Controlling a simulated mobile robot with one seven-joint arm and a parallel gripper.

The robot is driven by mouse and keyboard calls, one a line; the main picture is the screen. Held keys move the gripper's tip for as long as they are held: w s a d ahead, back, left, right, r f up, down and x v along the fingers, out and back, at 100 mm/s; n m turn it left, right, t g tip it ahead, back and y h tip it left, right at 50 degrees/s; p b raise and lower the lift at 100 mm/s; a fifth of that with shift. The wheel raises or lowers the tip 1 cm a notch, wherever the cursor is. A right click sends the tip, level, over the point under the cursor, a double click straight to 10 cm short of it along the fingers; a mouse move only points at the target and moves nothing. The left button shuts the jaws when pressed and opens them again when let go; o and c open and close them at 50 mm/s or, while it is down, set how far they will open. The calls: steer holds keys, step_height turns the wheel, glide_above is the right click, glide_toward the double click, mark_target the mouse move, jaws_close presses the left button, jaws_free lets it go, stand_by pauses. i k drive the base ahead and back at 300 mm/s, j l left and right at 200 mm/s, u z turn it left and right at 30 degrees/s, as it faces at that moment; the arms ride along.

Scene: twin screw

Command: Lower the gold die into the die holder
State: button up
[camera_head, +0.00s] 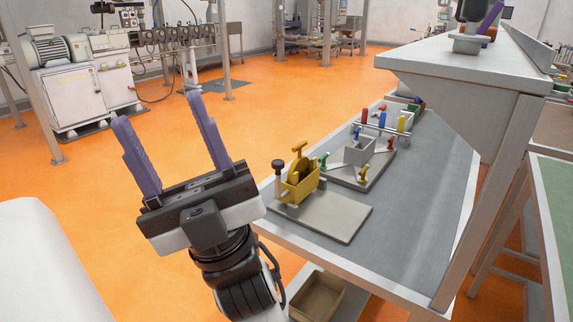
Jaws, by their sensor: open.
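A yellow block-shaped fixture (300,190), which looks like the die holder, stands at the left end of the workbench on a grey plate. A gold T-shaped piece (299,148) rises upright out of its top. It may be the gold die, but I cannot tell how deep it sits because the yellow walls hide its lower part. My gripper (157,110) is in the left foreground, with its two purple fingers wide apart and nothing between them. It is left of the fixture in the picture and apart from it, in front of the orange floor.
A dark-knobbed post (278,178) stands beside the fixture's left side. Behind are a grey block fixture (360,150) and coloured handles (383,120). The grey plate's front (325,215) is bare. A raised shelf (470,65) overhangs the bench's right side. An open box (318,296) sits below.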

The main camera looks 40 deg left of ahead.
mark_target(301, 164)
steer(key=u, duration=1.05)
